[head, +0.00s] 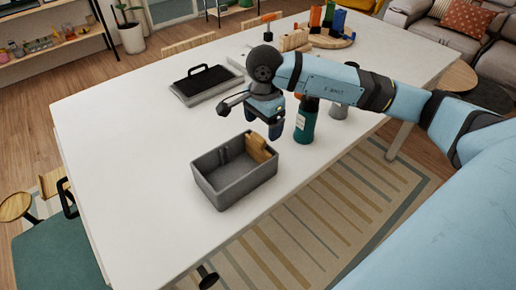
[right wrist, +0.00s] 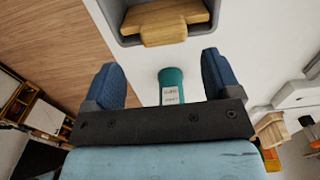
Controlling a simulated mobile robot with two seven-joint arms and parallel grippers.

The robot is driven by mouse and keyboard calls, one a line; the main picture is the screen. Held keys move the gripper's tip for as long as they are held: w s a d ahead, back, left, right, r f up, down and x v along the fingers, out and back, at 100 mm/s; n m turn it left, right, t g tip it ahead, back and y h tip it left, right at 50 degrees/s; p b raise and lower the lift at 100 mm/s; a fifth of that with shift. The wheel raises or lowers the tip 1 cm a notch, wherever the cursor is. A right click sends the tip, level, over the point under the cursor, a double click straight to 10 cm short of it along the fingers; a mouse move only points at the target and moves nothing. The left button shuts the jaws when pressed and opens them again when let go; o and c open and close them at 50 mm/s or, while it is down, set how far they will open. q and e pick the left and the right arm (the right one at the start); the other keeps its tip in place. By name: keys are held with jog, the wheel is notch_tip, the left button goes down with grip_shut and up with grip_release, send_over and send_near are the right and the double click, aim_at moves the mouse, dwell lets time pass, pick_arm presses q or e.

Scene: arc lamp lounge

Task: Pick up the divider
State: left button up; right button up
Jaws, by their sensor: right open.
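The divider (head: 258,147) is a light wooden board. It stands inside the grey box (head: 222,193) at its right end, its top at the rim. In the right wrist view the divider (right wrist: 166,22) shows at the top, within the grey box (right wrist: 128,38). My right gripper (head: 275,127) is above the table, beyond and slightly right of the divider in the head view. Its blue fingers are apart with nothing held; they also show in the right wrist view (right wrist: 163,75). The divider's lower part is hidden in the box. My left gripper is not in view.
A teal bottle (head: 303,126) stands close to my right gripper, with a grey object (head: 339,107) behind it. A grey lid-like tray with a black handle (head: 203,84) lies farther back. The white table (head: 130,150) is clear left of the box.

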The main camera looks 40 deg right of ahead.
aim_at(260, 135)
jog(key=f, duration=0.2)
jog(key=f+p, duration=0.1)
jog(key=shift+w+a+f, duration=0.25)
jog(key=shift+w+f, duration=0.05)
jog(key=shift+f, duration=0.6)
jog(key=c, duration=1.2)
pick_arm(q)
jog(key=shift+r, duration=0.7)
pick_arm(e)
jog(key=shift+c, duration=0.2)
jog(key=shift+r, duration=0.1)
